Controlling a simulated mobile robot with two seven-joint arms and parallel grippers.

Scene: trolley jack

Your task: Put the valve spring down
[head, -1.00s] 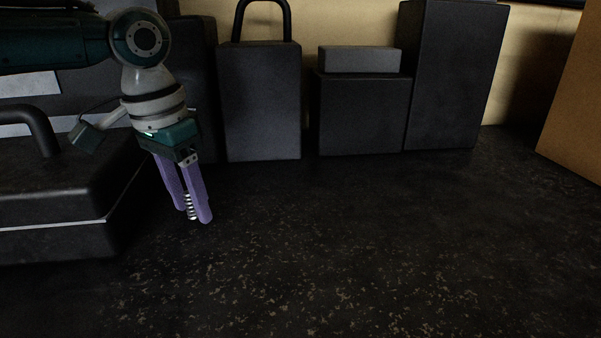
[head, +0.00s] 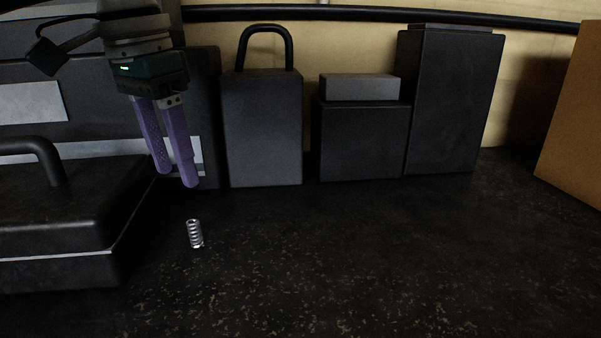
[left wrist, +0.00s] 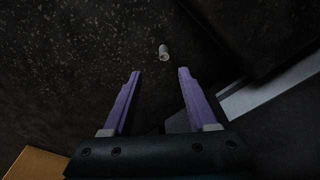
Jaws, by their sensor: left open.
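The valve spring (head: 195,234) is a small silvery coil standing on the dark speckled surface, just right of the black case in the head view. It also shows in the left wrist view (left wrist: 164,52), beyond the fingertips. My left gripper (head: 176,180) has purple fingers, is open and empty, and hangs above the spring, clear of it. In the left wrist view its spread fingers (left wrist: 160,70) show a gap with nothing between them. My right gripper is not in view.
A black case with a handle (head: 70,210) lies at the left. Several dark boxes, one with a loop handle (head: 262,130), stand along the back wall. A brown panel (head: 575,120) is at the right. The middle and front of the surface are clear.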

